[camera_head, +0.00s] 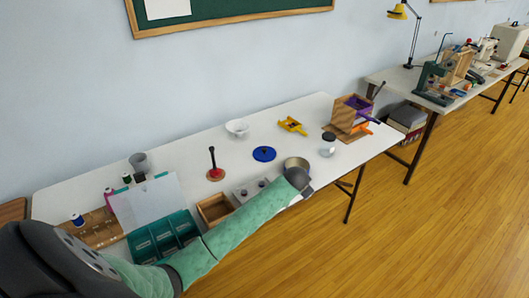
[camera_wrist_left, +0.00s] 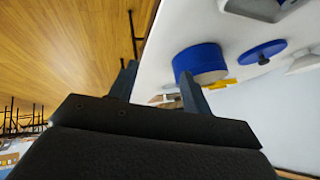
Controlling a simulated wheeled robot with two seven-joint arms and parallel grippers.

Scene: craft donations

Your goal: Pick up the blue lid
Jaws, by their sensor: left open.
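The blue lid (camera_head: 264,154) is a round disc with a small dark knob, lying flat on the white table. It also shows in the left wrist view (camera_wrist_left: 262,52), apart from my fingers and beyond a blue pot. The pot (camera_wrist_left: 201,60) stands nearer my left gripper, with its round tan face showing; the head view shows its pale inside (camera_head: 297,162). My left gripper (camera_wrist_left: 158,72) is open, with nothing seen between its two dark fingers. In the head view its fingers are hidden behind the end of my arm near the pot. My right gripper is not in view.
A white bowl (camera_head: 237,128) and a yellow tool (camera_head: 292,125) lie behind the lid. A dark-lidded jar (camera_head: 327,149) and a wooden holder (camera_head: 350,117) stand to the right. A red-based stamp (camera_head: 214,170) is left of the lid. A wooden tray (camera_head: 214,208) sits at the front.

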